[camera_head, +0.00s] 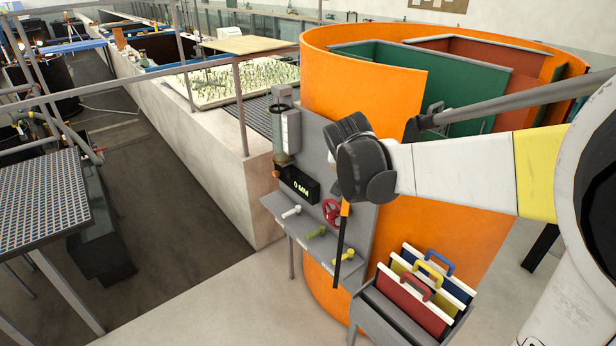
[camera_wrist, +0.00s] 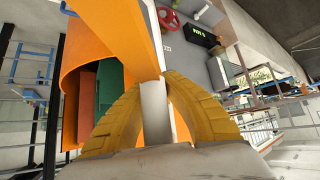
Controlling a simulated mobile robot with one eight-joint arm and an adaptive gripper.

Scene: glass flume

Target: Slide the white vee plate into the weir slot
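My gripper (camera_head: 350,165) is a dark shape in front of the upright grey panel in the head view. In the wrist view its yellow fingers (camera_wrist: 160,80) curve close together, with a pale bar (camera_wrist: 154,112) between them. I cannot tell whether they grip it. A thin strip (camera_head: 341,240), orange above and black below, shows under my gripper; I cannot tell whether it is held. Several plates with white edges stand in a grey rack (camera_head: 378,318); a red (camera_head: 415,287), a yellow and a blue handle show there. I cannot make out a white vee plate or the weir slot for certain.
A large orange tank (camera_head: 440,235) with green inner walls stands behind the grey panel (camera_head: 355,225). A long pale channel wall (camera_head: 190,125) runs back left.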

